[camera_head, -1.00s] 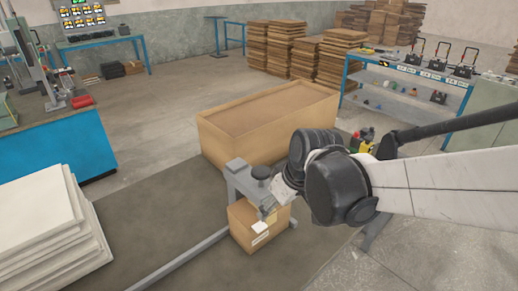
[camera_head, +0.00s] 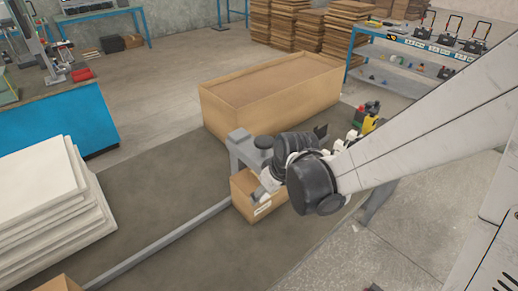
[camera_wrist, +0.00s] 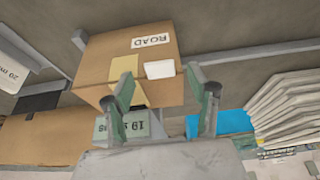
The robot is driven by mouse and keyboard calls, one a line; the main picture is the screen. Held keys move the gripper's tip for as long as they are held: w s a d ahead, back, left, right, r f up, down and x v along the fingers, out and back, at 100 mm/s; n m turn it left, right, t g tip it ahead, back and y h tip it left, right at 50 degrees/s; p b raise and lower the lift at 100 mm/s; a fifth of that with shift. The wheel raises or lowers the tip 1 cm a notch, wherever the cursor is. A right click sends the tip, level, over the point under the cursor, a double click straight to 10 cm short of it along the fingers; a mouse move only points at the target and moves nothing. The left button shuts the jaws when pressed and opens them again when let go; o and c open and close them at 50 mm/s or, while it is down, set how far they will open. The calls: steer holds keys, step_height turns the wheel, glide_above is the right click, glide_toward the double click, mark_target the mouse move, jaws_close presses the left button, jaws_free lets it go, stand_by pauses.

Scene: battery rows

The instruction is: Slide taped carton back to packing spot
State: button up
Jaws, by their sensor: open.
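The taped carton (camera_head: 250,204) is a small brown box with a white label. It sits beside a grey stand, partly hidden by my arm in the head view. In the wrist view the carton (camera_wrist: 160,52) appears upside down, with a "ROAD" label, a blank white label and yellowish tape. My gripper (camera_wrist: 162,82) is open, its two fingers apart in front of the carton's near side; I cannot tell whether they touch it. In the head view my gripper (camera_head: 268,187) is at the carton's top right, mostly hidden by my wrist. No marked packing spot is clear.
A large brown box (camera_head: 225,112) stands behind the carton. A grey stand (camera_head: 243,150) and floor rail (camera_head: 160,246) are close by. Stacked white boards (camera_head: 50,200) lie left. Yellow and red items (camera_head: 368,120) are behind my arm.

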steer(key=shift+x, duration=1.05)
steer(key=shift+c, duration=0.4)
steer(key=c, duration=1.3)
steer(key=shift+o, duration=0.2)
